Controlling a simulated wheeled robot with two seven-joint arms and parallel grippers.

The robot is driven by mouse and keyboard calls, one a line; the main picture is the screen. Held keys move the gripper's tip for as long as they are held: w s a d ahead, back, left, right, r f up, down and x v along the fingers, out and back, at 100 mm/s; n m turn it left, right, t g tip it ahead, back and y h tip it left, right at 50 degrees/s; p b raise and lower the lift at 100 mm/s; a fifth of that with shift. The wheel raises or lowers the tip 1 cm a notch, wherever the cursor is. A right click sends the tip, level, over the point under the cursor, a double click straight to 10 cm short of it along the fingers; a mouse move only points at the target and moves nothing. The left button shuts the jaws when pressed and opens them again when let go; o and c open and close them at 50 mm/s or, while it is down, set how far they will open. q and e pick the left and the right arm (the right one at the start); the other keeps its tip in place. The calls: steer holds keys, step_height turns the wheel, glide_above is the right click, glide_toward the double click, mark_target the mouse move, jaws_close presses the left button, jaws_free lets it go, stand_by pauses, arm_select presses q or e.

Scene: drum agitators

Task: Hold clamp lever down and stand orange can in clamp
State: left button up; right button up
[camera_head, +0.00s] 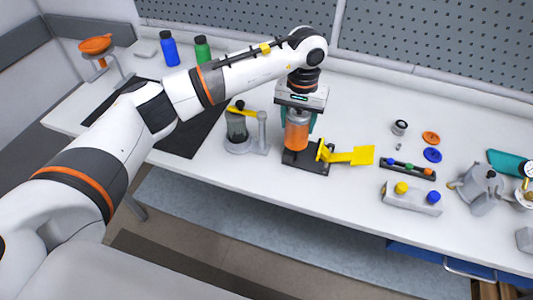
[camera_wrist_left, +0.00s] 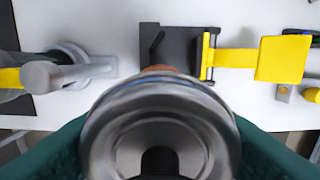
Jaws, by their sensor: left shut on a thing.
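The orange can (camera_head: 296,134) is upright over the black base of the clamp (camera_head: 308,160). My left gripper (camera_head: 297,118) is shut on the can from above, its teal fingers on either side of it. In the left wrist view the can's grey metal top (camera_wrist_left: 160,125) fills the lower middle. The clamp's black base (camera_wrist_left: 178,48) shows behind it, with the yellow lever (camera_wrist_left: 280,58) reaching out to the right. Whether the can's bottom touches the base is hidden. My right gripper is not in view.
A grey stand with a dark jar and yellow lever (camera_head: 237,130) is just left of the clamp. To the right are a small rack (camera_head: 407,169), a grey block with yellow and blue knobs (camera_head: 410,198) and a metal pot (camera_head: 478,187). Table in front of the clamp is clear.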

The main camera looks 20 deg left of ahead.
arm_select(q)
steer(key=w+d+r, duration=0.3)
steer(key=w+r, duration=0.1)
steer(key=r, duration=0.2)
step_height(320, 180, down, 6)
steer(key=b, duration=0.1)
steer(key=shift+d+b, duration=0.15)
steer(key=shift+b, duration=0.2)
steer(key=shift+w, duration=0.1)
